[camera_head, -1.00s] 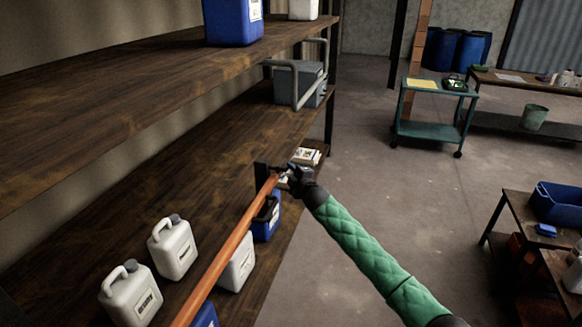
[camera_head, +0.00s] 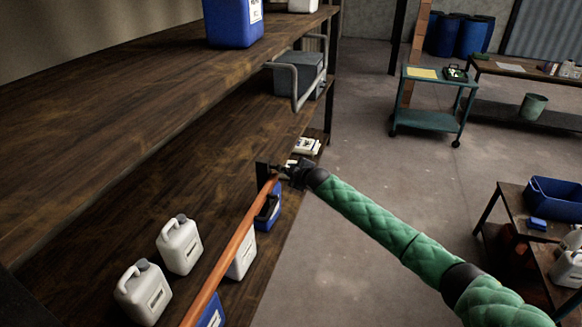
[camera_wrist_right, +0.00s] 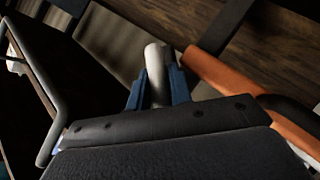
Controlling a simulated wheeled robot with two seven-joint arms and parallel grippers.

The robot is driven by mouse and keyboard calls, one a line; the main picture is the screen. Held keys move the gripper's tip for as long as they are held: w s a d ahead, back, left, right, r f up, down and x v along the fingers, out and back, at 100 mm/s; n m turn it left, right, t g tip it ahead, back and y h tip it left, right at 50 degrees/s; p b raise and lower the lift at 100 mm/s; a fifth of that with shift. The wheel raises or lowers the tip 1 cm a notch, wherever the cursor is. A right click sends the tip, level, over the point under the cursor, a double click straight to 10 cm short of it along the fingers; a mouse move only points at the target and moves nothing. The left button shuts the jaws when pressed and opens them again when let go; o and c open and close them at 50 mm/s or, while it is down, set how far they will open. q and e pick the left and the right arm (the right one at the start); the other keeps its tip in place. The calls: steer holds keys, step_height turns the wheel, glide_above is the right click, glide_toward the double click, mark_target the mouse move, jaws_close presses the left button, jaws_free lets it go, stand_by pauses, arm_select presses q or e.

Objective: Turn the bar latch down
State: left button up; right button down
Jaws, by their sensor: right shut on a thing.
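The orange bar (camera_head: 235,245) runs along the front of the lower shelf, from the bottom of the head view up to a dark bracket (camera_head: 262,176). My right gripper (camera_head: 285,170) is at the bar's far end, beside the bracket. In the right wrist view its blue fingers (camera_wrist_right: 158,92) are closed around a pale grey rod (camera_wrist_right: 154,66), which looks like the latch handle. The orange bar (camera_wrist_right: 235,80) passes just right of the fingers there. In the head view the gripper hides most of the latch. My left gripper is out of view.
A grey box (camera_head: 300,75) with a protruding grey tube frame (camera_head: 296,88) sits beyond the gripper. Open floor (camera_head: 350,250) lies right of the shelf.

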steer(key=shift+r+m+g, duration=0.2)
steer(key=shift+m+g, duration=0.1)
steer(key=shift+g, duration=0.1)
steer(key=shift+f+g, duration=0.1)
steer(key=shift+g, duration=0.3)
steer(key=shift+f+m+g, duration=0.1)
steer(key=shift+m+g, duration=0.2)
steer(key=shift+m, duration=0.1)
steer(key=m+g+b, duration=0.1)
steer(key=g+b, duration=0.2)
steer(key=shift+w+f+m+y+b, duration=0.1)
steer(key=shift+m+y+b, duration=0.2)
steer(key=shift+m, duration=0.1)
steer(key=shift+m+g+b, duration=0.4)
steer(key=shift+g+b, duration=0.25)
steer(key=shift+g, duration=0.15)
arm_select(q)
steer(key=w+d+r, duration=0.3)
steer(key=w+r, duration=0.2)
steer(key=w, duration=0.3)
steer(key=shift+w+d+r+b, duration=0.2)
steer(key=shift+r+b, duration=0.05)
steer(key=shift+b, duration=0.05)
arm_select(e)
steer(key=shift+r+g+y, duration=0.2)
steer(key=shift+g+y, duration=0.1)
steer(key=shift+g, duration=0.1)
steer(key=c, duration=1.3)
jaws_free()
